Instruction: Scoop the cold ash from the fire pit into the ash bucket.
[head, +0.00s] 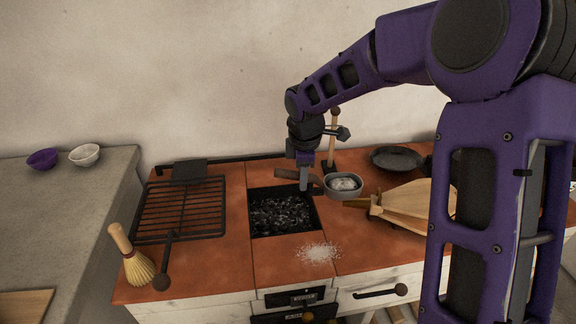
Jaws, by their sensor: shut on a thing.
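The fire pit (283,216) is a square opening in the red-brown counter, filled with dark coals and grey-white bits. My gripper (304,186) is over its far right edge, shut on the dark handle (286,174) of what looks like a scoop. The scoop's round grey bowl (344,194) is to the right of the jaws, with a pale, ash-like heap (344,184) in it. I cannot tell whether the bowl touches the counter. I cannot make out an ash bucket; my arm hides part of the right side.
Pale powder (318,253) lies on the counter in front of the pit. A black grill rack (180,208) and a brush (132,258) are left. Tan bellows (415,203), a dark pan (397,159) and an upright wooden-handled tool (334,140) are right and behind.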

